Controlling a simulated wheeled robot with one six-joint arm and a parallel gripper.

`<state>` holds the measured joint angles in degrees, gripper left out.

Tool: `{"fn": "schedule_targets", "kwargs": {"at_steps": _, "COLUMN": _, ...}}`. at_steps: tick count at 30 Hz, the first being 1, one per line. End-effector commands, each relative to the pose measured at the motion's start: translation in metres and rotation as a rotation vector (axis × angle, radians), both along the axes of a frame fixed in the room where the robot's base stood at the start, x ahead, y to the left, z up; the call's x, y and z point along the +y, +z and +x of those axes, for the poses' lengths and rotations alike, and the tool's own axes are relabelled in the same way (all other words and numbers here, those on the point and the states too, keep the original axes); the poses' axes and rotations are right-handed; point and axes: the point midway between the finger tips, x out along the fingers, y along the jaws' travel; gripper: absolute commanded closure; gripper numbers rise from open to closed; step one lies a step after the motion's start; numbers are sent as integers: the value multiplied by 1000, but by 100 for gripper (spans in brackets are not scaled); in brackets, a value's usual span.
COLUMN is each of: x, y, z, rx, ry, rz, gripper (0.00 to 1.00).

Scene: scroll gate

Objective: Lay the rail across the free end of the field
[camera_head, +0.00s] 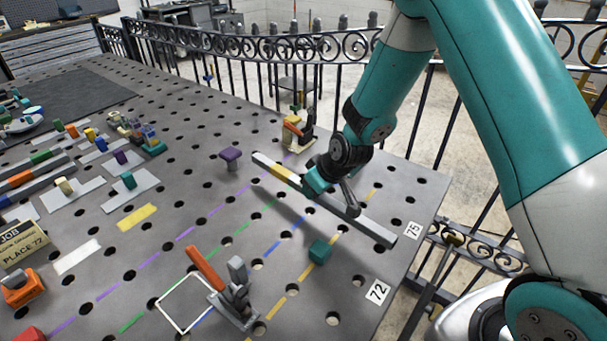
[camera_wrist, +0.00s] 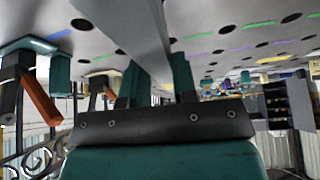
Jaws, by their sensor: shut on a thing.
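A long grey rail (camera_head: 365,228) with a yellow band is held above the perforated table, slanting from upper left to lower right. My gripper (camera_head: 318,187) is shut on it near the middle; the rail (camera_wrist: 135,35) also runs between the fingers in the wrist view. The field is marked by dashed purple, green, blue and orange lines (camera_head: 238,240) on the table. A number tag 72 (camera_head: 377,291) and a number tag 75 (camera_head: 412,230) lie near the table's right edge. A card (camera_head: 22,246) at the left reads "JOB" and "PLACE 72". The rail's exact height is unclear.
A teal cube (camera_head: 320,251) stands below the rail in the picture, a purple block (camera_head: 230,158) near its left end. An orange-handled clamp (camera_head: 222,287) stands beside a white square outline (camera_head: 172,316). Another clamp (camera_head: 296,134) stands behind. An iron fence (camera_head: 290,46) borders the table.

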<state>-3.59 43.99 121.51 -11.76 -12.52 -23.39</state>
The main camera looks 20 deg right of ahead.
Motion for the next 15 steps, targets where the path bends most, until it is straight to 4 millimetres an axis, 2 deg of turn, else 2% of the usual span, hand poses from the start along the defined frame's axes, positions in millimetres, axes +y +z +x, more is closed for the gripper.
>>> {"fn": "schedule_targets", "kwargs": {"at_steps": 1, "x": 7, "y": 8, "z": 6, "rx": -6, "ry": 45, "rz": 1, "gripper": 100}}
{"fn": "schedule_targets", "kwargs": {"at_steps": 5, "x": 15, "y": 10, "z": 12, "rx": -10, "ry": 109, "rz": 1, "gripper": 100}}
{"fn": "schedule_targets", "kwargs": {"at_steps": 15, "x": 16, "y": -11, "z": 12, "rx": -10, "ry": 113, "rz": 0, "gripper": 100}}
